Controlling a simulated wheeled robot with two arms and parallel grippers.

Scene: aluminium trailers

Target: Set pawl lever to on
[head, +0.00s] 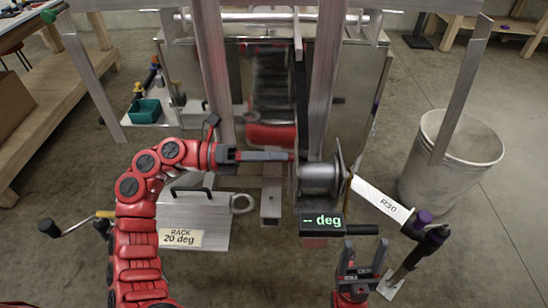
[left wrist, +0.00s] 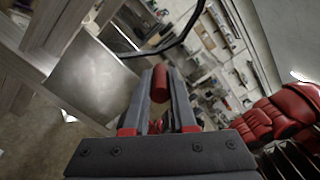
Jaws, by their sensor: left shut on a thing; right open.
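My left gripper (head: 288,156) reaches in from the left, just left of the winch drum (head: 320,178). In the left wrist view its two grey fingers are shut on a red cylindrical grip (left wrist: 160,82), which looks like the end of the pawl lever. The rest of the lever and the pawl are hidden, so I cannot tell its setting. My right gripper (head: 365,252) is open and empty at the bottom, below the display (head: 322,224) that reads "-- deg".
A white crank arm marked R30 (head: 382,203) with a purple-and-black grip extends right of the winch, close to my right gripper. A grey bin (head: 455,160) stands at right. Metal posts (head: 212,70) rise behind.

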